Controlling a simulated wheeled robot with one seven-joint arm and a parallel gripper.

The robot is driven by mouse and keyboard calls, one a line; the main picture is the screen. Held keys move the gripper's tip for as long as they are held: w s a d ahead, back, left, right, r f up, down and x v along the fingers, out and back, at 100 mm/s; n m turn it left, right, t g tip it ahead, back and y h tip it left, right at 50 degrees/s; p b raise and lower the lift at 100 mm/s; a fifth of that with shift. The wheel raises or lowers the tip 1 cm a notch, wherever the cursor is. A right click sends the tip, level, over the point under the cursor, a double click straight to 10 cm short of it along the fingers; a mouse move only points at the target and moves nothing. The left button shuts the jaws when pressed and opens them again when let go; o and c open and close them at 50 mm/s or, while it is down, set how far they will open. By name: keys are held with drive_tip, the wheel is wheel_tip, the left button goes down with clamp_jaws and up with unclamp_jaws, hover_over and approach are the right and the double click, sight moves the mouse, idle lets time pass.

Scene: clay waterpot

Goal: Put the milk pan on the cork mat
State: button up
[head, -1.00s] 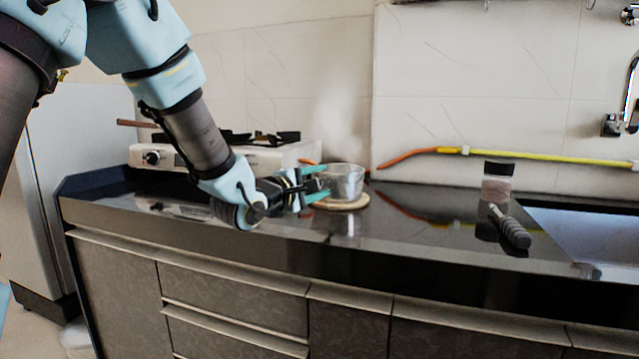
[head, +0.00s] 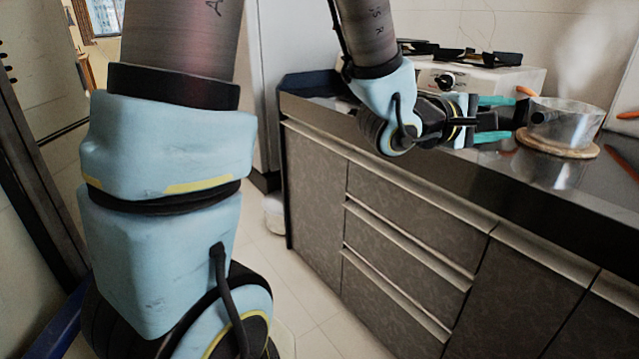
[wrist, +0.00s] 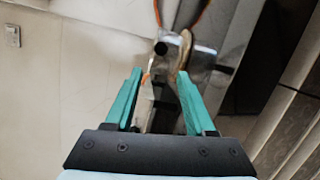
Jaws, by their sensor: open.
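The milk pan (head: 572,124), a small shiny metal pan, stands upright on the round cork mat (head: 590,152) on the dark counter. Its dark handle points left toward my gripper (head: 513,118). My gripper is open, its two teal fingers left of the pan, one above and one below the handle's line in the head view. In the wrist view the handle's round black end (wrist: 162,48) shows just beyond the open fingertips (wrist: 160,72). The pan (wrist: 200,62) and the mat's edge (wrist: 183,50) are partly seen there. I cannot tell whether a finger touches the handle.
A white gas stove (head: 480,78) with black grates stands behind the gripper against the wall. An orange hose (head: 628,115) lies to the right of the pan. The counter's front edge and drawers (head: 410,240) lie below my arm.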

drive_tip(key=w+a+f+m+t+y, duration=0.1)
drive_tip(key=w+a+f+y, duration=0.3)
drive_tip(key=a, duration=0.3)
drive_tip(key=w+a+f+m+t+y, duration=0.1)
drive_tip(key=w+a+f+y, duration=0.25)
drive_tip(key=a, duration=0.35)
drive_tip(key=w+a+f+m+t+y, duration=0.1)
drive_tip(key=w+a+f+y, duration=0.3)
drive_tip(key=a, duration=0.4)
drive_tip(key=s+a+f+m+g+y, duration=0.2)
drive_tip(key=s+a, duration=0.3)
drive_tip(key=a, duration=0.3)
drive_tip(key=s+a+f+m+g+y, duration=0.2)
drive_tip(key=s+a+f+g, duration=0.2)
drive_tip(key=a, duration=0.5)
drive_tip(key=shift+s+g, duration=0.5)
drive_tip(key=shift+s, duration=0.6)
drive_tip(key=shift+r+y, duration=0.1)
drive_tip(key=shift+y, duration=0.15)
wheel_tip(320, 180, up, 21)
drive_tip(key=p, duration=2.1)
